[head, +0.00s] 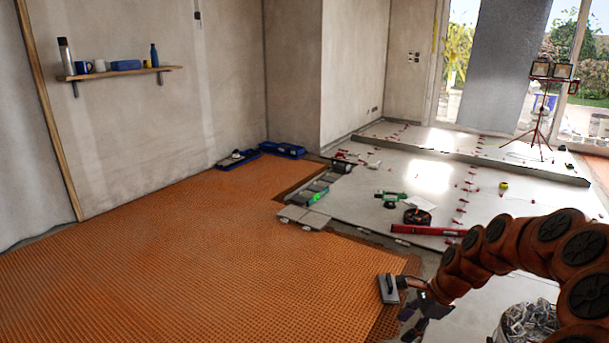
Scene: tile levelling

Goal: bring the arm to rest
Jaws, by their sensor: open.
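My orange arm (503,243) reaches in from the right edge and bends down at its end. My gripper (410,320) is at the lower middle right, low over the border of the orange matting, and is open. Its fingers are dark and small in the picture, and nothing shows between them. A grey flat tool with a dark handle (388,288) lies on the orange mat (200,260) just left of the gripper. I cannot tell whether the two touch.
A bucket of grey clips (525,322) stands below my arm. A work-light tripod (537,130) stands at the back right. The left matting is clear.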

